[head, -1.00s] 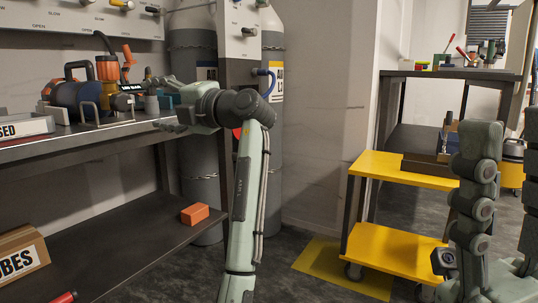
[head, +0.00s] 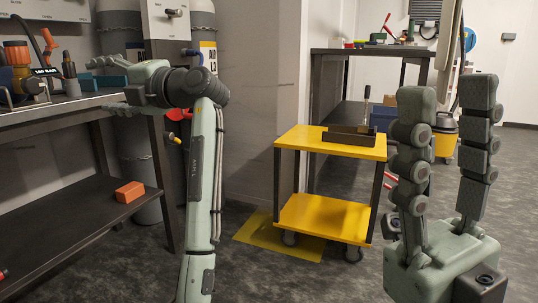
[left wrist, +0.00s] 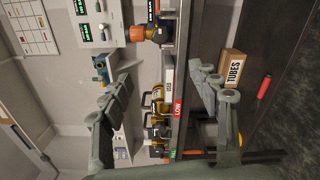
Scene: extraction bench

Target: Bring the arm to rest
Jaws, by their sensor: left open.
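My left arm (head: 205,180) rises from the bottom of the head view and bends left at the top. My left gripper (head: 108,84) is open and empty, its fingers pointing left by the end of the grey workbench (head: 60,118). In the left wrist view the two fingers of this gripper (left wrist: 160,76) stand wide apart with nothing between them. My right gripper (head: 448,95) stands at the right of the head view, fingers pointing up and apart, empty.
A yellow cart (head: 340,150) with a dark tray (head: 350,137) stands between my arms. An orange brick (head: 130,192) lies on the bench's lower shelf. A TUBES box (left wrist: 231,68) and a red cylinder (left wrist: 264,87) show in the left wrist view. Floor before the cart is clear.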

